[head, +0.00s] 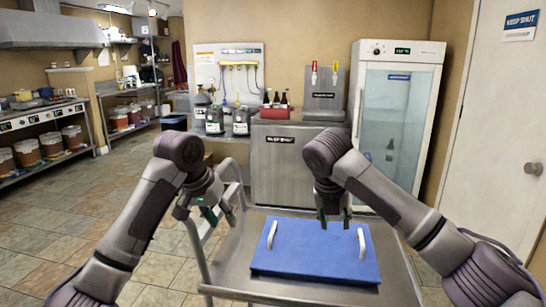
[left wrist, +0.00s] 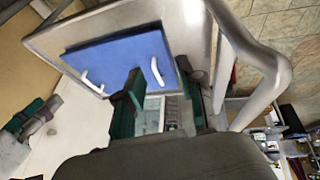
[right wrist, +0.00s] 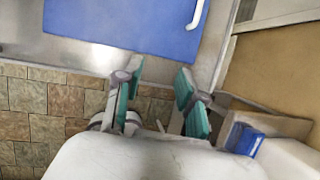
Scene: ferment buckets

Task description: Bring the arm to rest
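My left gripper (head: 222,212) hangs in the air over the left rail of the cart. In the left wrist view its two green-padded fingers (left wrist: 162,100) stand apart with nothing between them. My right gripper (head: 335,217) points down above the far edge of the blue panel. In the right wrist view its fingers (right wrist: 157,92) are also apart and empty. The flat blue panel (head: 312,254), with two white handles, lies on the metal cart (head: 230,268). Neither gripper holds it.
A white glass-door fridge (head: 398,120) and a steel cabinet (head: 285,165) stand behind the cart. Dark jugs (head: 240,122) and a red bottle crate (head: 274,113) sit on the counter. Several buckets (head: 50,145) stand on shelves at left. Tiled floor is clear at left.

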